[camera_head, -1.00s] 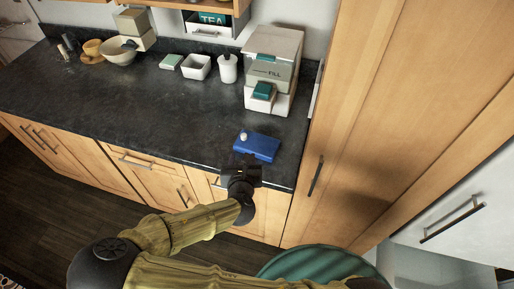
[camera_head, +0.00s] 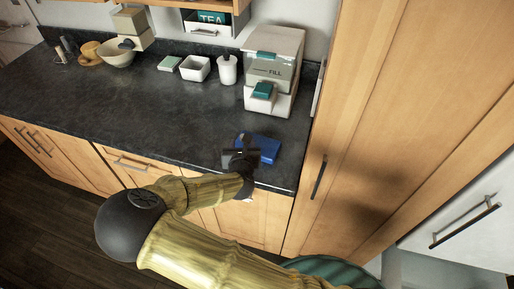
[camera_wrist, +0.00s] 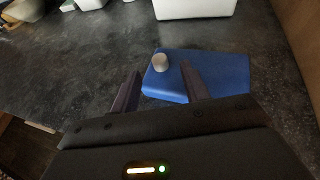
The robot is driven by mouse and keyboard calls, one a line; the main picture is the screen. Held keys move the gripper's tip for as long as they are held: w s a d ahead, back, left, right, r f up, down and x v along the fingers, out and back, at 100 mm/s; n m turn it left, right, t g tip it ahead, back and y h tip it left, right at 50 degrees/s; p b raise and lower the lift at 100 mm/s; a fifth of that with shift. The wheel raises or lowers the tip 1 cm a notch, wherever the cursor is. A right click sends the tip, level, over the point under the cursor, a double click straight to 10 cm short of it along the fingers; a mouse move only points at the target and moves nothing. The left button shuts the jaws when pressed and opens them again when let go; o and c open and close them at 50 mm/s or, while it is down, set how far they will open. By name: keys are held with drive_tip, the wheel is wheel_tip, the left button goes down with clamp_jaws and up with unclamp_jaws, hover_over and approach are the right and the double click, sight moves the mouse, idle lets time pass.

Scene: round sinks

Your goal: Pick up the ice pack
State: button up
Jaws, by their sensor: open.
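The ice pack (camera_head: 266,147) is a flat blue block with a small whitish cap, lying on the dark counter near its front edge.
A white and grey dispenser marked FILL (camera_head: 271,75) stands behind the ice pack. A tall wooden cabinet (camera_head: 370,110) rises at the right. A white cup (camera_head: 227,70), a white square dish (camera_head: 195,68) and a bowl (camera_head: 117,57) stand along the back. The counter's left middle (camera_head: 120,100) is clear.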

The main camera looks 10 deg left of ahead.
sight(243, 144)
drive_tip(key=b+x, duration=0.1)
drive_tip(key=x, duration=0.2)
drive_tip(key=shift+w+f, duration=0.1)
drive_tip(key=shift+w, duration=0.15)
clamp_jaws()
